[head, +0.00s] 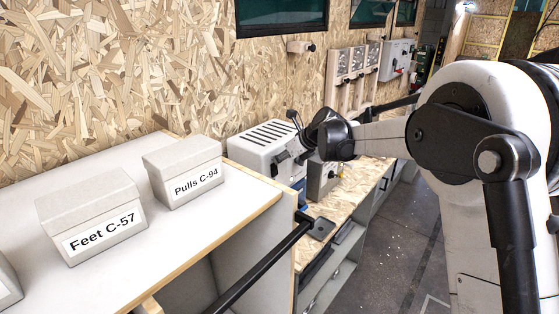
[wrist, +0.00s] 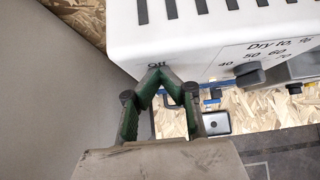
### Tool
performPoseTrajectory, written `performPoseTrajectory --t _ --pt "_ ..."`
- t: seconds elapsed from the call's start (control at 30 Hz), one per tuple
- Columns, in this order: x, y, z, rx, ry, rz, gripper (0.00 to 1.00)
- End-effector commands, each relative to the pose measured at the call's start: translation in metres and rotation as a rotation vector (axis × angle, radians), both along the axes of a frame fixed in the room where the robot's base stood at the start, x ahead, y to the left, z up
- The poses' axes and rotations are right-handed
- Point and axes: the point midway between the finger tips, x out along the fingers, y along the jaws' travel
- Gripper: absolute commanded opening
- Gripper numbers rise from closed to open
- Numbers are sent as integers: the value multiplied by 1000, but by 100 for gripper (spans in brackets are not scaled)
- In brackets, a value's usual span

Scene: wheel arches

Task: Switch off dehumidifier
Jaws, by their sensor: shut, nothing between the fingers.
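The dehumidifier (head: 262,143) is a white box with a slotted top, standing on the wooden worktop in the head view. In the wrist view the dehumidifier (wrist: 215,28) fills the upper right. Its front has the word "Off", a "Dry to, %" scale and a dark knob (wrist: 248,74). My gripper (wrist: 160,73) has green fingers with their tips together, empty. The tips are right at the "Off" lettering, left of the knob, and cover part of the panel there. I cannot tell whether they touch it. Any control behind the tips is hidden.
A grey control box (head: 323,178) stands beside the dehumidifier. The wooden worktop (head: 345,190) continues to the right. A higher white counter (head: 205,222) at left holds boxes labelled "Pulls C-94" (head: 184,172) and "Feet C-57" (head: 92,222). A chipboard wall (head: 120,70) rises behind.

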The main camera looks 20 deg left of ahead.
Motion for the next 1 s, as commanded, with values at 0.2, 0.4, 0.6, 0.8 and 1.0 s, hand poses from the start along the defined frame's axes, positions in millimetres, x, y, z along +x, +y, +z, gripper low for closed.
performPoseTrajectory --t 0.2,0.4,0.6,0.8,1.0 --pt "-2 -6 0 0 0 0 0" --pt "-14 -33 3 0 0 -3 0" --pt "-26 -57 33 0 1 -1 0" --pt "-34 -77 63 1 0 0 0" --pt "-40 -88 80 0 1 1 0"
